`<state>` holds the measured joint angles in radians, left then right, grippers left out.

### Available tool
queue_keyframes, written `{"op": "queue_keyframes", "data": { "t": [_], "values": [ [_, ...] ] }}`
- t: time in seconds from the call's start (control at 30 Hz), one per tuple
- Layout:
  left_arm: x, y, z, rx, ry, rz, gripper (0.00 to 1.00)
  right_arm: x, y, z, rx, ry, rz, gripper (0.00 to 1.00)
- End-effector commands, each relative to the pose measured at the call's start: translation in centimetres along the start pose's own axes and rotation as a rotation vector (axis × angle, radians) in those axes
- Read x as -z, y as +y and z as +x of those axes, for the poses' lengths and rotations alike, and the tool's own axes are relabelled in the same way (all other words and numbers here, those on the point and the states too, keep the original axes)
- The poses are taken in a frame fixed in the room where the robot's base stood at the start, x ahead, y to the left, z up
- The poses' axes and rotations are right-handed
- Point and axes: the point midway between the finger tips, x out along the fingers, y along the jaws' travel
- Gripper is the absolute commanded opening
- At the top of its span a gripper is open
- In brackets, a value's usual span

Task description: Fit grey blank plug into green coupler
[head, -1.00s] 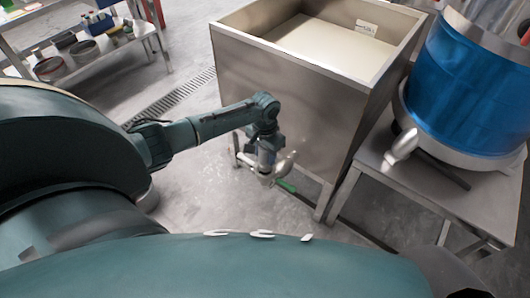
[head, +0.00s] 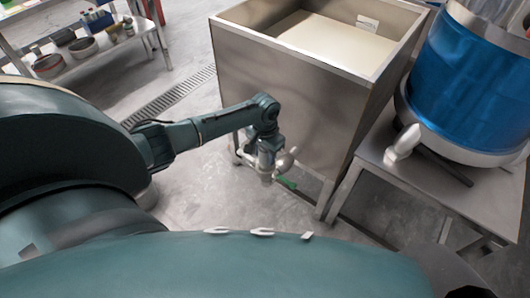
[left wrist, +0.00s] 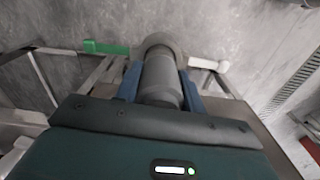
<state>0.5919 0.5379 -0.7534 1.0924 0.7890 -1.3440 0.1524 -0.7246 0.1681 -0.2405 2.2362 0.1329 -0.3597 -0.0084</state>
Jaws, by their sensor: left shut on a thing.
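My left gripper (head: 268,166) is low in front of the steel tank. In the left wrist view its two blue fingers (left wrist: 160,84) are shut on the grey blank plug (left wrist: 160,78), a grey cylinder pointing away from the camera. A pale round coupler body (left wrist: 150,40) with a green lever (left wrist: 106,47) on its left lies in line behind the plug's far end. The plug hides most of its opening, so I cannot tell whether the plug touches or enters it. The green lever also shows in the head view (head: 287,183). My right gripper is not in view.
The open steel tank (head: 290,100) stands on legs just behind my gripper. A blue drum (head: 462,85) sits on a steel table (head: 430,185) at the right. A shelf with pots (head: 85,50) is at the upper left. The floor (head: 205,200) nearby is clear.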

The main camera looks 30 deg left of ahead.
Motion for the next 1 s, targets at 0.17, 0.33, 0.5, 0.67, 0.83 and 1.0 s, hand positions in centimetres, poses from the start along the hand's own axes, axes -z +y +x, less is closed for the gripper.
{"op": "queue_keyframes", "data": {
  "t": [0.17, 0.33, 0.5, 0.67, 0.83, 1.0],
  "values": [
    [0.1, 0.0, 0.5, -0.001, 0.002, 0.000, 0.02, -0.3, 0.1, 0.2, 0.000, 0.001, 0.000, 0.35],
    [0.1, 0.0, 0.9, -0.001, 0.002, -0.001, 0.02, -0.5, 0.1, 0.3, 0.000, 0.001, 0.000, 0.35],
    [0.1, 0.0, 1.3, -0.001, 0.002, -0.001, 0.02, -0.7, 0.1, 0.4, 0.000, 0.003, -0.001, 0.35],
    [0.1, 0.1, 1.7, -0.001, 0.002, -0.001, 0.02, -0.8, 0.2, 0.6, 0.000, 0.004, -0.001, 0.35],
    [0.1, 0.1, 2.1, -0.001, 0.002, -0.001, 0.02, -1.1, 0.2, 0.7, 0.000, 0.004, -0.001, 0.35],
    [0.1, 0.0, 2.1, -0.001, 0.002, -0.001, 0.46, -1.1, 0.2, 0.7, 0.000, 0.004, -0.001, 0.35]
  ]
}}
